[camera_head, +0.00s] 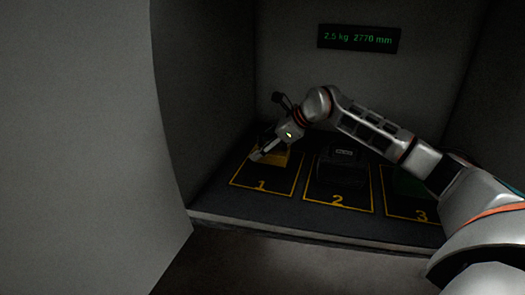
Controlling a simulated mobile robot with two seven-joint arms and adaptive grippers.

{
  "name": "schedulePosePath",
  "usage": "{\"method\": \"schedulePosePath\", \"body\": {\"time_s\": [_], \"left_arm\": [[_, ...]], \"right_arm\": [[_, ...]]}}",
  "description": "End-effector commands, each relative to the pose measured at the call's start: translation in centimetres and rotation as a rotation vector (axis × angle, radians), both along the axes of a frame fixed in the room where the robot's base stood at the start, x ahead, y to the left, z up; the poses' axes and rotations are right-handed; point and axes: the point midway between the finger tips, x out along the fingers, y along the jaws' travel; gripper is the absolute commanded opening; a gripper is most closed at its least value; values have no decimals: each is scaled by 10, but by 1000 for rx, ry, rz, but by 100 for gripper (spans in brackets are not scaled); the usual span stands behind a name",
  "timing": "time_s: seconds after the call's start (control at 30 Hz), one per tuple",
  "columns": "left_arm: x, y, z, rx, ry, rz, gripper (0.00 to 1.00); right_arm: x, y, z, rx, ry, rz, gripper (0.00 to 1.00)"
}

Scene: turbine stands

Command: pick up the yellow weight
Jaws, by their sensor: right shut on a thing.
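The yellow weight (276,156) stands on the marked square numbered 1, at the left of a shelf inside a recess. My right arm reaches in from the right, and my right gripper (259,155) is at the yellow weight, shut on it. The gripper and wrist cover part of the weight, so its top is hard to make out. I cannot tell whether the weight touches the shelf. My left gripper is not in view.
A dark weight (341,169) stands on square 2, and a green weight (408,184) on square 3, partly behind my arm. A display (358,39) on the back wall reads 2.5 kg 2770 mm. The recess's side wall (205,110) is close on the left.

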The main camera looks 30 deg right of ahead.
Motion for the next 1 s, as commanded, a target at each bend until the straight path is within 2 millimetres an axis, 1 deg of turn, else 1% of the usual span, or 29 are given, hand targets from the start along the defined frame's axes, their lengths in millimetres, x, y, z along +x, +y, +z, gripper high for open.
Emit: {"method": "schedulePosePath", "body": {"time_s": [0.03, 0.17, 0.4, 0.5, 0.6, 0.7, 0.8, 1.0], "left_arm": [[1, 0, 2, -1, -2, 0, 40], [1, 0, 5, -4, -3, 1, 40], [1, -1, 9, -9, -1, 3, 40], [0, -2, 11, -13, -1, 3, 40], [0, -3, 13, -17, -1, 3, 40], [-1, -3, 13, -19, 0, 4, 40], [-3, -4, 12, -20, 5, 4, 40], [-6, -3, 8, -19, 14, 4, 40]], "right_arm": [[1, 0, 14, 0, -10, -1, 22], [1, -1, 44, 0, -13, -1, 22], [1, 0, 111, 1, -13, 0, 22], [1, 0, 134, 1, -12, -1, 22], [1, 0, 153, 0, -10, 1, 22], [1, 0, 166, 1, -9, -1, 22], [0, 0, 175, 0, -7, 0, 22], [0, 0, 182, 0, -5, 0, 22]]}}
